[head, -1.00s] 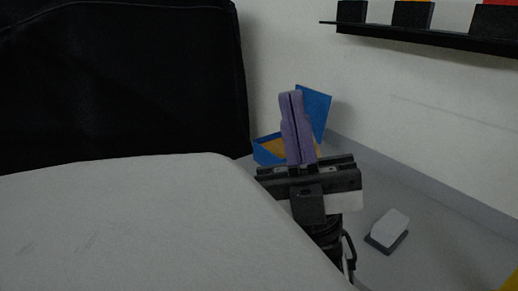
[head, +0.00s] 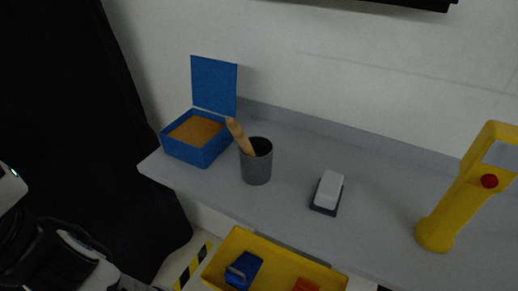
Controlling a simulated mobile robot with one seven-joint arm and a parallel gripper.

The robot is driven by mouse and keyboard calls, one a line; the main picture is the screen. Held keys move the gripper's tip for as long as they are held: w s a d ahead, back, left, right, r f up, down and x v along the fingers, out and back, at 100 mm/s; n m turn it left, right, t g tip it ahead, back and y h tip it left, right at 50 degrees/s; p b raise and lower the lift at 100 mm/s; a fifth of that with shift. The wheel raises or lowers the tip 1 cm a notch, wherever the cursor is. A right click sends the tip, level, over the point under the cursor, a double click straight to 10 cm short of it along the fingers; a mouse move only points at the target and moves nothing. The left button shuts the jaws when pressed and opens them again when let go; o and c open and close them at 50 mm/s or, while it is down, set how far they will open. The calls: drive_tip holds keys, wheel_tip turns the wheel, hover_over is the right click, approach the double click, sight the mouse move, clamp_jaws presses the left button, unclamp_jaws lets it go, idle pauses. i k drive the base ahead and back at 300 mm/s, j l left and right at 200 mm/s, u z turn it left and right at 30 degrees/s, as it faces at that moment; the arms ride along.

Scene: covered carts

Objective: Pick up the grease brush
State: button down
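A grey cup (head: 257,168) stands upright on the grey cart top, right of the blue box. A tan wooden handle (head: 238,135), which looks like the grease brush's, sticks up out of the cup and leans left. Its lower end is hidden inside the cup, so I cannot see any bristles. Parts of my arm show at the lower left edge, apart from the cup. My gripper and its fingers are not in view.
A blue box (head: 197,150) with its lid raised stands at the left end. A white-and-dark block (head: 328,192) and a yellow device (head: 460,200) with a red button stand right. A yellow bin (head: 232,250) holding blue and red items is below the front edge.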

sight(233, 126)
drive_tip(key=k+u, duration=0.1)
drive_tip(key=k+l+z, duration=0.1)
drive_tip(key=k+z, duration=0.2)
drive_tip(key=k, duration=0.25)
drive_tip(key=j+z, duration=0.15)
drive_tip(key=z, duration=1.05)
drive_tip(key=k+j, duration=0.1)
drive_tip(key=j, duration=0.3)
drive_tip(key=k+j, duration=0.1)
drive_tip(key=j, duration=0.25)
drive_tip(key=k+j, duration=0.1)
drive_tip(key=j, duration=0.3)
drive_tip(key=k+j, duration=0.1)
drive_tip(key=j, duration=0.25)
drive_tip(key=k+j, duration=0.1)
drive_tip(key=j, duration=0.3)
drive_tip(key=i, duration=0.45)
